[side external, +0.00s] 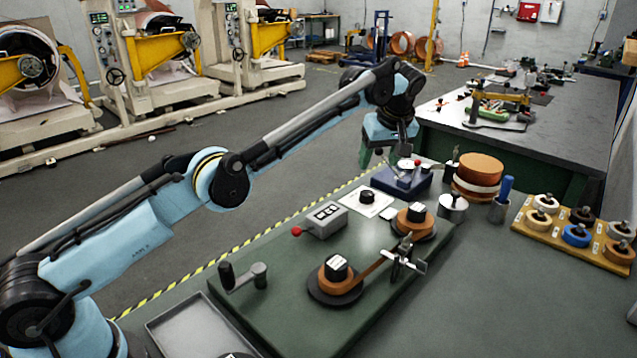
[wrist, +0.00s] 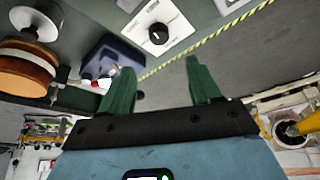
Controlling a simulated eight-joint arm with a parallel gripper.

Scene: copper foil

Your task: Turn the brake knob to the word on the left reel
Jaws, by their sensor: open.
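The black brake knob (side external: 367,197) sits on a white dial plate at the back edge of the green base board. It also shows in the wrist view (wrist: 158,34), ahead of the fingertips; its dial words are too small to read. The left reel (side external: 335,278) is a copper coil on a dark disc with a black block and white label on top; I cannot read the word. A second reel (side external: 412,222) stands behind to the right. My gripper (side external: 379,160) is open and empty, above and behind the knob, apart from it. Its green fingers (wrist: 160,72) are spread.
A blue gauge box (side external: 402,181) stands close beside my gripper. A grey counter box (side external: 325,218) with a red-ended lever and a crank (side external: 243,276) are on the board. A metal tray (side external: 190,335) and tape rack (side external: 575,236) flank it. The right-front bench is clear.

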